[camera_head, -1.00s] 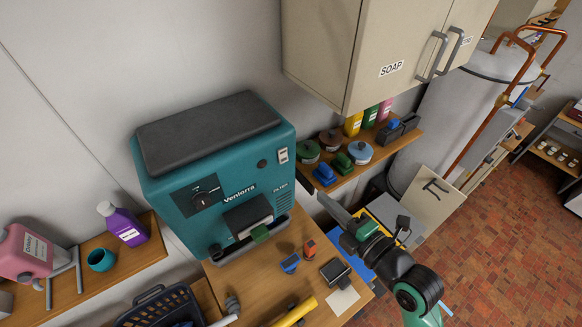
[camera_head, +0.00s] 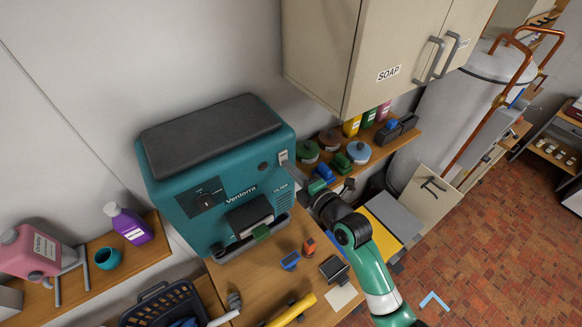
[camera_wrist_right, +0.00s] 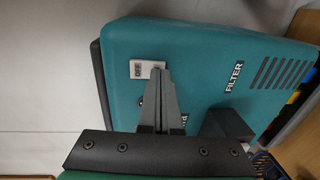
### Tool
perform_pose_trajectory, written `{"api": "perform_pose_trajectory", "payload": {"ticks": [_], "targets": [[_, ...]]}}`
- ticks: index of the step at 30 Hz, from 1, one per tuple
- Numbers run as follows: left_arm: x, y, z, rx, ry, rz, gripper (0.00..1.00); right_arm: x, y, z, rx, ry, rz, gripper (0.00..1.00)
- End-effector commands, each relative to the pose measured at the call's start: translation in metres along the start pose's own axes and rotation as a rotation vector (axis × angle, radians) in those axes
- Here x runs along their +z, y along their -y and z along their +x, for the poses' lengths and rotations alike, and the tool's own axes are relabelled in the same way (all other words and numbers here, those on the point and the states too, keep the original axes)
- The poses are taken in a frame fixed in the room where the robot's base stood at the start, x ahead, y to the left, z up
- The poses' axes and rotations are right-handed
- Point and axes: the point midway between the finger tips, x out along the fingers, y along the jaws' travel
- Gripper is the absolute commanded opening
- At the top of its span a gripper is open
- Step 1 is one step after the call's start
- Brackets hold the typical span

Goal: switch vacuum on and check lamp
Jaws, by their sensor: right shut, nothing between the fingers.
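The teal vacuum unit (camera_head: 215,178), marked Venlorra, stands on the wooden bench with a dark pad on top. Its white switch plate (camera_head: 283,157) is at the upper right of the front. In the right wrist view the plate (camera_wrist_right: 138,69) reads OFF, and my fingertips cover its other end. A small round dark spot (camera_head: 263,166), perhaps the lamp, is left of the plate; I cannot tell whether it is lit. My right gripper (camera_head: 291,169) is shut and empty, its tips (camera_wrist_right: 158,71) at the switch; contact is unclear. My left gripper is not in view.
The soap cabinet (camera_head: 345,50) hangs above right. A shelf with green and blue pieces (camera_head: 357,153) is close behind my right arm. A small black box (camera_head: 334,269), a blue piece (camera_head: 290,261) and a yellow tube (camera_head: 292,311) lie on the bench.

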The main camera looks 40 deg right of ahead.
Motion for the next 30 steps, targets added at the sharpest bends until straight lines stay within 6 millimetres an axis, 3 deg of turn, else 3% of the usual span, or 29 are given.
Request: {"api": "perform_pose_trajectory", "payload": {"ticks": [9,14,16,22,30], "targets": [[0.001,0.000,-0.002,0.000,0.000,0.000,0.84,0.000,0.001,0.001,0.002,0.000,0.000,0.00],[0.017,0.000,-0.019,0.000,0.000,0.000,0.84,0.000,0.009,0.004,0.034,0.000,0.000,0.00],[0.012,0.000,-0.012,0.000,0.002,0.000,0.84,0.000,0.001,0.003,0.033,0.000,0.000,0.00],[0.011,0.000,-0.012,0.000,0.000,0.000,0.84,-0.001,0.001,0.002,0.032,-0.001,0.000,0.00],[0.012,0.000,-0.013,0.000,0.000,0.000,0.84,-0.012,0.011,-0.019,0.031,-0.021,-0.002,0.00]]}}
